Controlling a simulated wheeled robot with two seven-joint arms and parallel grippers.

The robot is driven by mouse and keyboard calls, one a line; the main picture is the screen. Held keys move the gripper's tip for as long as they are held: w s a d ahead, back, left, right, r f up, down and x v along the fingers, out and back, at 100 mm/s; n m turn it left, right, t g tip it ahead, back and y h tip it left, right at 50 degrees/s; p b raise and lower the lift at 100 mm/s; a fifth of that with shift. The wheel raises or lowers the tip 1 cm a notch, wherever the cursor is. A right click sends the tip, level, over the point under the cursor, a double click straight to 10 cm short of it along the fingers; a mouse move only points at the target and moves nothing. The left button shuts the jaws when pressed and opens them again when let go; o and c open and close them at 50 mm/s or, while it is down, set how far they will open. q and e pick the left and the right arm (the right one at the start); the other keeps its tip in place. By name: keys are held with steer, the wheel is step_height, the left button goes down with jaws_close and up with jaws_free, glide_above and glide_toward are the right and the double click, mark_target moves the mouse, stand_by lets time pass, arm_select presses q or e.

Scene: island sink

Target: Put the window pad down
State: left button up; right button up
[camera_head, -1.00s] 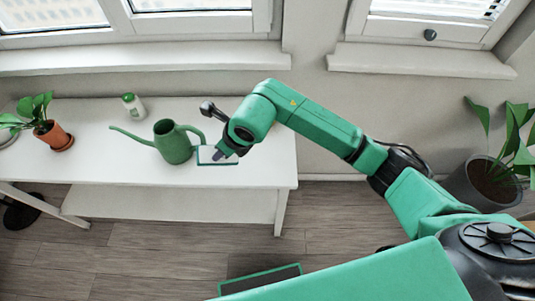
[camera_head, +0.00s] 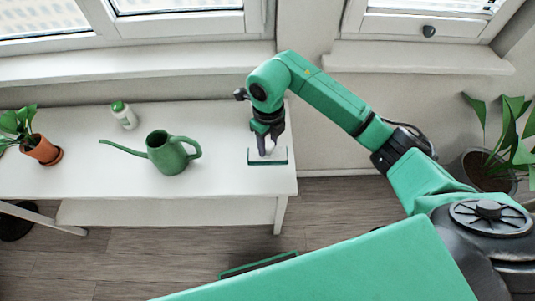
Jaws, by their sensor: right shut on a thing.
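The window pad (camera_head: 279,162) is a flat, pale piece with a dark green edge. It is at the right end of the white table (camera_head: 80,175), right of the watering can. I cannot tell whether it touches the tabletop or hangs just above it. My right gripper (camera_head: 266,152) points down over the pad and is shut on it; the fingertips are small and partly hidden. My left gripper is not in view.
A green watering can (camera_head: 167,155) stands just left of the pad. A white bottle with a green cap (camera_head: 124,116) and a potted plant (camera_head: 40,149) stand farther left. A large potted plant (camera_head: 490,172) is at the far right. The table's front middle is clear.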

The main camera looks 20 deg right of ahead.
mark_target(268, 156)
step_height(268, 156, down, 6)
steer(key=shift+s+f+p, duration=0.1)
steer(key=shift+f+p, duration=0.15)
steer(key=shift+p, duration=0.2)
steer(key=o, duration=1.2)
step_height(268, 156, up, 11)
steer(key=b, duration=0.3)
steer(key=shift+r, duration=0.6)
steer(key=shift+f, duration=0.1)
